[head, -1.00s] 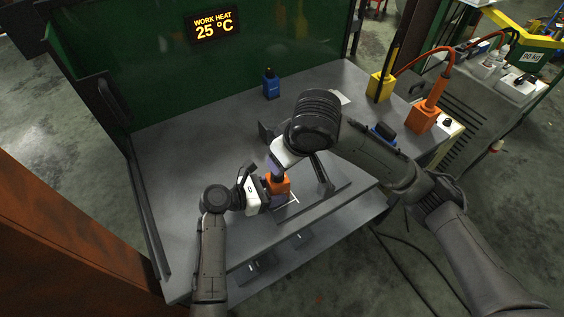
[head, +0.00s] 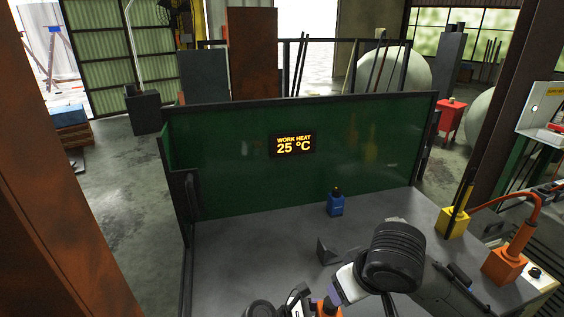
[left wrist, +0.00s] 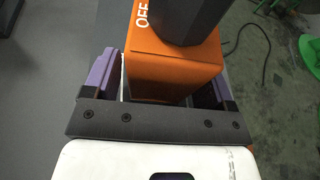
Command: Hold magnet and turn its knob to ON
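The magnet is an orange block (left wrist: 160,72) with a dark knob (left wrist: 185,18) on top. The word OFF shows on its top face beside the knob in the left wrist view. My left gripper (left wrist: 160,92) has its purple-padded fingers on two opposite sides of the block and appears shut on it. In the head view, only a bit of the orange magnet (head: 328,308) shows at the bottom edge, beside my left gripper (head: 298,302). My right gripper (head: 336,295) is just above the magnet, pointing down at it. Its fingertips and the knob are mostly hidden there.
A blue block with a dark top (head: 335,205) stands near the green back panel (head: 230,180). A yellow block (head: 453,222) and an orange block with a hose (head: 505,264) stand at right. A dark angled bracket (head: 335,252) is behind my grippers. The grey tabletop (head: 240,280) is clear at left.

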